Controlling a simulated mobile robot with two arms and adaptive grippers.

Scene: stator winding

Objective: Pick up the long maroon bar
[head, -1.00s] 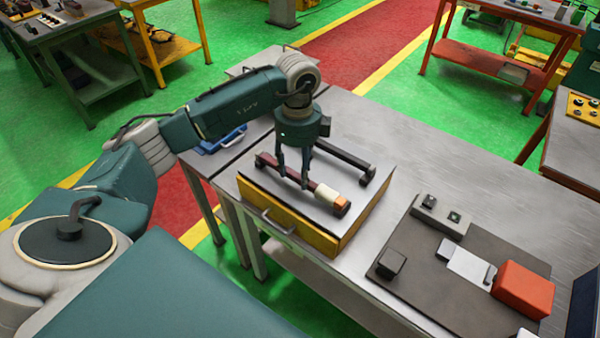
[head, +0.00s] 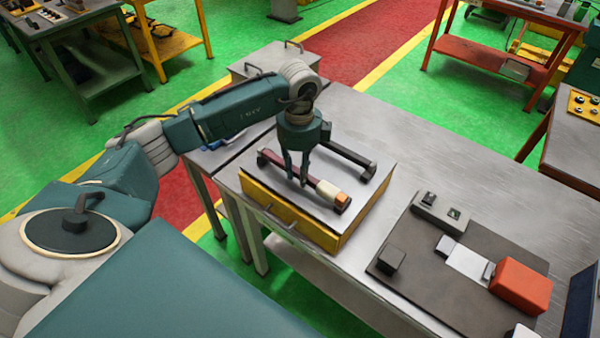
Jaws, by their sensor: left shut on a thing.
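The long maroon bar (head: 279,161) lies diagonally above the grey top of a yellow-sided box, with a white band and an orange end at its right. My left gripper (head: 297,178) points down and is shut on the maroon bar near its middle. Dark end pieces show under or beside both ends of the bar; a clear gap below it cannot be made out. The fingers hide part of the bar. My right gripper is not in view.
The yellow-sided box (head: 290,231) stands on the metal workbench (head: 420,150). A dark bar (head: 348,153) lies behind the maroon bar. To the right, a dark mat (head: 418,285) carries an orange-red block (head: 521,285) and small grey parts.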

